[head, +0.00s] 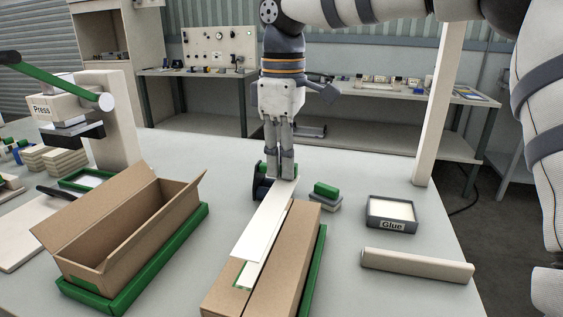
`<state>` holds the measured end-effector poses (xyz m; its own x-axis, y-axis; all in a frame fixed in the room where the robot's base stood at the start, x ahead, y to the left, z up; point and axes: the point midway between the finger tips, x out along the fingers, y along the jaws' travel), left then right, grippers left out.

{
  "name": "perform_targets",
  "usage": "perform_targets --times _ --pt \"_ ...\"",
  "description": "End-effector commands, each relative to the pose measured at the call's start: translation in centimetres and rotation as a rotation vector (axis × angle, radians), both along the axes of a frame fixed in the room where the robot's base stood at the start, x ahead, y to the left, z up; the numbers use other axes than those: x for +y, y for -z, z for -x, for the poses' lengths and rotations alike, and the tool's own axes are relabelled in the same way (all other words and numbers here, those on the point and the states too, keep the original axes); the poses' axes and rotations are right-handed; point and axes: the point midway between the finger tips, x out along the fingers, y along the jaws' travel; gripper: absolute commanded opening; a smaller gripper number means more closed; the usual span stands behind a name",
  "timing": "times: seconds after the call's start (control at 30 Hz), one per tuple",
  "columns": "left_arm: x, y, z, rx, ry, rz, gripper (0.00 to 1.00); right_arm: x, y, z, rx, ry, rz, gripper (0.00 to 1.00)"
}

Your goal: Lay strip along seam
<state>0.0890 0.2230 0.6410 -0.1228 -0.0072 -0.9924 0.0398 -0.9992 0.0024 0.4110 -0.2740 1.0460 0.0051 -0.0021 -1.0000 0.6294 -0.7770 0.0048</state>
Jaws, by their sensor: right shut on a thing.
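My right gripper (281,174) is shut on the far end of a long white strip (268,216). The strip slants toward the camera, over the left part of the closed brown carton's top. The carton (286,259) sits in a green tray (315,268). A second white band (258,271) shows along the carton top just right of the strip, with a little green at its near end. I cannot tell whether the strip touches the carton; it hides much of the seam area. My left gripper is not in view.
An open carton (128,236) stands in another green tray (160,274) at left. A Glue tray (391,212), a beige roll (417,265) and a green-topped block (326,192) lie to the right. A press (90,115) stands at back left; a post (438,105) rises at right.

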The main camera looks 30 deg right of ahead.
Motion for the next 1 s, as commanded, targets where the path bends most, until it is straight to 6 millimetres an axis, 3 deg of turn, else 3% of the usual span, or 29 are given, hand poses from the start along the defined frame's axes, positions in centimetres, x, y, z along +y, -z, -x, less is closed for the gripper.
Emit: perform_targets --times 0.63,1.0 --pt "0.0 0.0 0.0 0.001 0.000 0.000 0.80 0.0 5.1 0.0 0.001 -0.002 -0.002 0.01" --pt "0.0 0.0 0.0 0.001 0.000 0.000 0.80 0.0 6.3 0.0 0.001 -0.003 0.000 0.01"
